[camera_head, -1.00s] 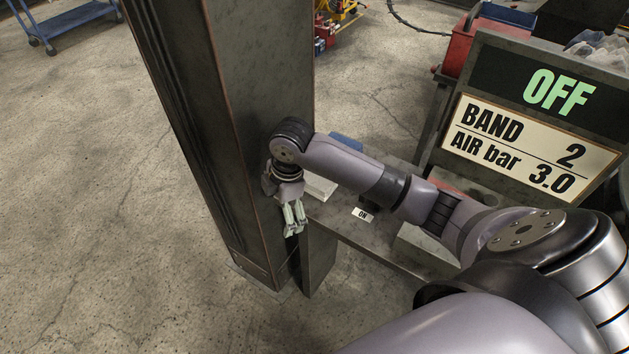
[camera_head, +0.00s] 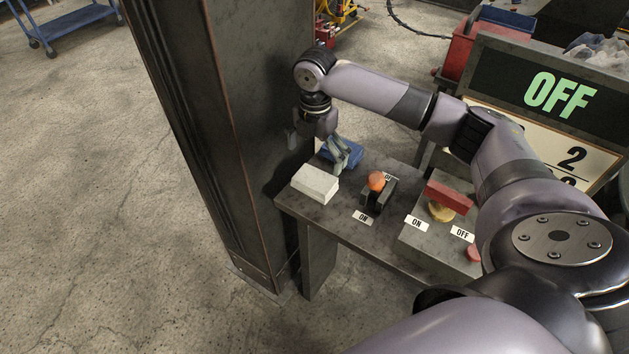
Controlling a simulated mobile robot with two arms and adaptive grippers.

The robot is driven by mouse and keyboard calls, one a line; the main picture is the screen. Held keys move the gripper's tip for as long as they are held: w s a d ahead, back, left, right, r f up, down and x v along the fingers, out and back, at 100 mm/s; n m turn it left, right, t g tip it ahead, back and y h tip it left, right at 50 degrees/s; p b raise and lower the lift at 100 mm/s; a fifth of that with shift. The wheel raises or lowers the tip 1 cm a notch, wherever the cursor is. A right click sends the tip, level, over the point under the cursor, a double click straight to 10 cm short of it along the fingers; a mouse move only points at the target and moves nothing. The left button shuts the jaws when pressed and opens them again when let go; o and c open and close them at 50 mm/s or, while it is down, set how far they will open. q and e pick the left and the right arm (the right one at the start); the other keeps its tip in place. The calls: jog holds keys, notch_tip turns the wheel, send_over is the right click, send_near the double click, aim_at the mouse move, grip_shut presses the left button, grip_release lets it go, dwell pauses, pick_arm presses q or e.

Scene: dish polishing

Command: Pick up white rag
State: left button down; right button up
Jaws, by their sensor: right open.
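The white rag (camera_head: 315,184) is a pale, box-shaped piece lying on the left end of the dark metal table (camera_head: 345,222). My right gripper (camera_head: 344,166) points down, open and empty, just behind and to the right of the white rag. It is apart from the rag in the picture. Its fingers are in front of a blue piece (camera_head: 352,152) at the table's back edge and hide part of it; whether they touch it I cannot tell. My left gripper is not in view.
A dark pillar (camera_head: 235,140) stands close to the table's left end. An orange-knobbed lever (camera_head: 377,182) rises right of the rag. Further right is a control box (camera_head: 430,240) with a red switch (camera_head: 449,197). A sign reading OFF (camera_head: 555,95) stands behind my arm.

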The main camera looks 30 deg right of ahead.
aim_at(314, 178)
notch_tip(314, 178, down, 8)
jog(key=shift+a+f+p, duration=0.15)
jog(key=shift+f+p, duration=0.1)
jog(key=shift+p, duration=0.25)
jog(key=shift+c, duration=0.4)
jog(key=shift+r, duration=0.1)
jog(key=c, duration=0.8)
